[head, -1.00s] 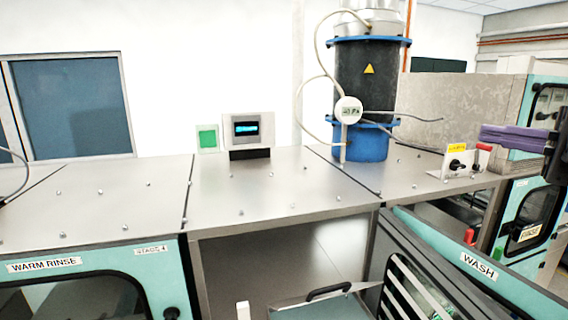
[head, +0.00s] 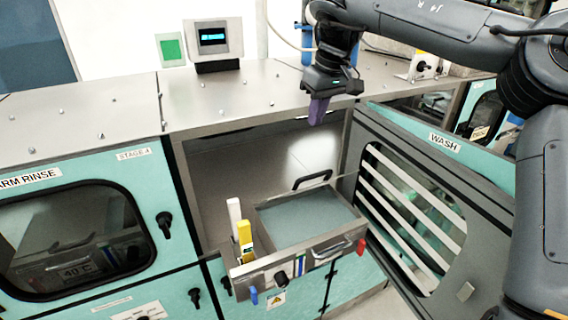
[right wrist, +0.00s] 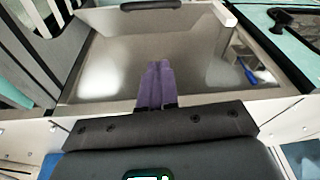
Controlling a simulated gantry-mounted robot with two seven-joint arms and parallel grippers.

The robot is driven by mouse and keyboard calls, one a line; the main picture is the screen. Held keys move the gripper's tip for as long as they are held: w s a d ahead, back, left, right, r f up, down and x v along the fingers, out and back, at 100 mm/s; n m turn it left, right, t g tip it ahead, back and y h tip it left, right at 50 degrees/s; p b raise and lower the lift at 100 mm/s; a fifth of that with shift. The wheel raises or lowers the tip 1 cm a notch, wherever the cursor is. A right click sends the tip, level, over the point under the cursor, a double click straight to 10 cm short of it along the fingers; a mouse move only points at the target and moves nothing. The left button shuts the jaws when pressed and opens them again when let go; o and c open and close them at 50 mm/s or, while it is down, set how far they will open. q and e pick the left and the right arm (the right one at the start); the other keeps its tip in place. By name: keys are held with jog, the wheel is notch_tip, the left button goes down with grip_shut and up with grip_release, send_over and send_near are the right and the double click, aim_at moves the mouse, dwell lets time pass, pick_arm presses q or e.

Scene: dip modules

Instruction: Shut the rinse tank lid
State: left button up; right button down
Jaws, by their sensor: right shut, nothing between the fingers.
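The rinse tank (head: 325,250) stands at the front of an open bay in the head view, with a grey-blue surface inside its metal rim. A black lid handle (head: 313,180) shows at the tank's back edge; I cannot tell the lid's exact angle. The handle also shows at the top of the right wrist view (right wrist: 150,5). My right gripper (head: 317,112) points down above the bay, behind and above the handle and apart from it. Its purple fingers (right wrist: 155,85) are shut and empty. My left gripper is out of view.
The open WASH door (head: 410,205) stands close on the right of the bay. The metal bench top (head: 240,95) overhangs behind. White and yellow upright items (head: 243,238) stand at the tank's left. The WARM RINSE door (head: 70,240) is on the left.

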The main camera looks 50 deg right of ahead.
jog(key=shift+m+g, duration=0.4)
jog(key=shift+m, duration=0.4)
jog(key=f, duration=0.7)
jog(key=a+f, duration=0.1)
jog(key=f, duration=0.3)
jog(key=shift+w+f, duration=0.25)
jog(key=shift+s+a+f, duration=0.15)
jog(key=shift+s+f, duration=0.2)
jog(key=shift+f, duration=0.25)
